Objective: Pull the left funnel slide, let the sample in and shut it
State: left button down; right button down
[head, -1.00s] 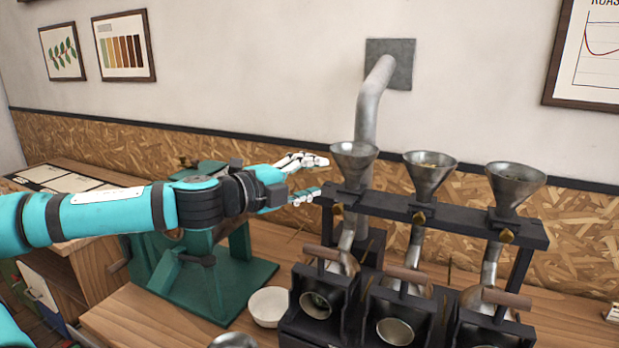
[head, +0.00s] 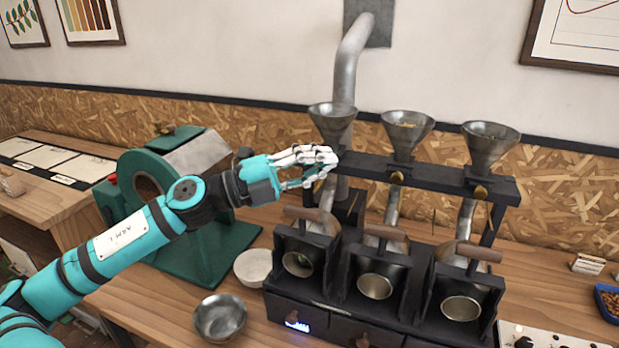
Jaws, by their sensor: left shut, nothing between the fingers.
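The left funnel (head: 333,124) is a grey metal cone on the left end of the black rack bar (head: 440,176). My left gripper (head: 326,168) is at this end of the bar, just below the funnel. Its white fingers are closed together with nothing held. They cover the place of the left slide and its knob, so I cannot tell how far the slide is out. Brass knobs show under the middle funnel (head: 405,130) and the right funnel (head: 489,145). The left funnel's inside is hard to see. My right gripper is not in view.
Below the rack stand black roaster units with round metal openings and wooden handles (head: 315,217). A metal bowl (head: 219,318) and a pale bowl (head: 254,267) stand left of them. A green machine (head: 135,180) is behind my left arm. A blue tray (head: 608,303) sits far right.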

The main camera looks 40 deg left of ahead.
pick_arm(q)
jog(key=s+a+f+n+y, duration=0.3)
jog(key=s+a+f+y, duration=0.2)
jog(key=a+f, duration=0.55)
jog(key=p+x, duration=0.1)
jog(key=x, duration=0.2)
jog(key=r+p+x, duration=0.1)
jog(key=x, duration=0.2)
jog(key=p+x, duration=0.1)
jog(key=x, duration=0.3)
jog(key=shift+w+a+r, duration=0.2)
jog(key=shift+w+a, duration=0.1)
jog(key=shift+a, duration=0.1)
jog(key=shift+w+a+f+p, duration=0.1)
jog(key=shift+w+a+p, duration=0.1)
jog(key=shift+w, duration=0.4)
jog(key=shift+w+a+f+p, duration=0.1)
jog(key=shift+w+a+p, duration=0.1)
jog(key=shift+w, duration=0.4)
jog(key=shift+w+a+f+p, duration=0.1)
jog(key=shift+w+a+p, duration=0.1)
jog(key=shift+w, duration=0.35)
